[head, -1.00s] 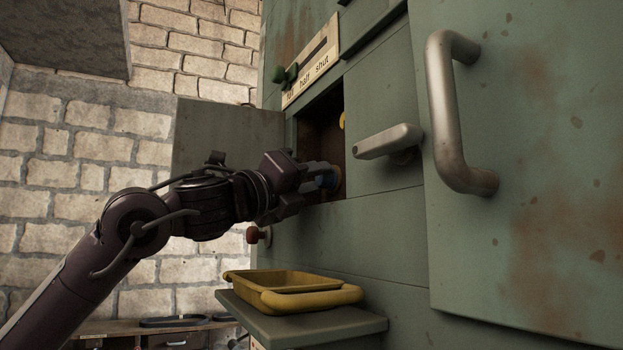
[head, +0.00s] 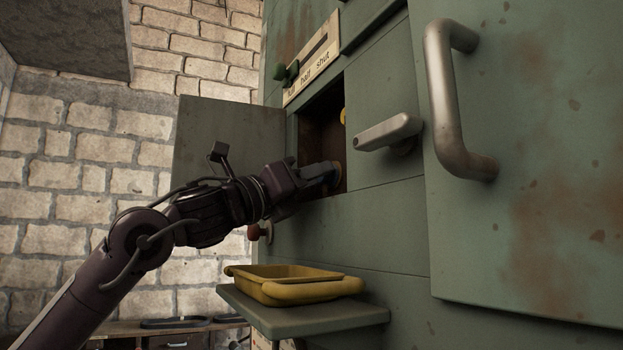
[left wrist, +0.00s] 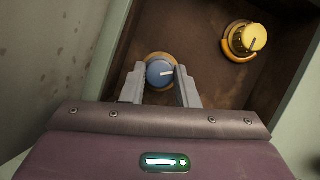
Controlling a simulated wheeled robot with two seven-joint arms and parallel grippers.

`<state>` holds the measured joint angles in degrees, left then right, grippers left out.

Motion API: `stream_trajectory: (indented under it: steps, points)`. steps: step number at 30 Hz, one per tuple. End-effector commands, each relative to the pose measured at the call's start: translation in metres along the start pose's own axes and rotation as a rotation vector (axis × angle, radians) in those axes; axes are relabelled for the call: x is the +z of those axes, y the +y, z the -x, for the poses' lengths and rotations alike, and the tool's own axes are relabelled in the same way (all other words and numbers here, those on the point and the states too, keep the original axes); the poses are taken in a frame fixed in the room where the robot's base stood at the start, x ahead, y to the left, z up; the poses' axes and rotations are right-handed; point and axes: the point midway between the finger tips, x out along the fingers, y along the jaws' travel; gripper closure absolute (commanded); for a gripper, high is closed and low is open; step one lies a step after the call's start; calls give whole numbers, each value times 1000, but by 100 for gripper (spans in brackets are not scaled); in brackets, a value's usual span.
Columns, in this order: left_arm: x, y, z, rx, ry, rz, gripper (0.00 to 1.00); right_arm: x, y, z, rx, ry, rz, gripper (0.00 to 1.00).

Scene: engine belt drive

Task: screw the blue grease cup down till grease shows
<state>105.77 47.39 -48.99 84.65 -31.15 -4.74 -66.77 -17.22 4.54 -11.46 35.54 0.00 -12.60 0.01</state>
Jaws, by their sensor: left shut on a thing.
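The blue grease cup (left wrist: 159,73) sits low in the open recess, with a pale line across its cap and an orange-brown ring around its base. My left gripper (left wrist: 161,76) is shut on it, one finger on each side. In the head view my left gripper (head: 328,175) reaches into the recess opening, and its fingers hide most of the cup. No grease can be made out around the cup. My right gripper is not in view.
A yellow knob (left wrist: 254,38) with an orange-yellow ring is in the same recess. The recess door (head: 225,140) stands open at the left. A lever handle (head: 388,132) is right of the opening. A yellow tray (head: 295,285) rests on a green shelf (head: 310,318) below.

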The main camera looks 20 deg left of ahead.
Motion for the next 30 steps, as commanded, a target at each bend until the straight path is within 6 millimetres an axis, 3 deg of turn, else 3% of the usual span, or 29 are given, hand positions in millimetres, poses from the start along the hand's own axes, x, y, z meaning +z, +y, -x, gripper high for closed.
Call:
stream_trajectory:
  steps: [12, 28, 29, 30]
  points:
    - [-2, 2, -1, -81, -2, -184, 95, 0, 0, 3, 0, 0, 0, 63]
    - [-2, 2, 0, -93, -3, -212, 95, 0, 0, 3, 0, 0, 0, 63]
    - [-2, 2, 0, -93, -3, -212, 71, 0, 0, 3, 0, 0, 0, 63]
    - [-2, 2, 0, -93, -3, -212, 66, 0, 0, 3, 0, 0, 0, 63]
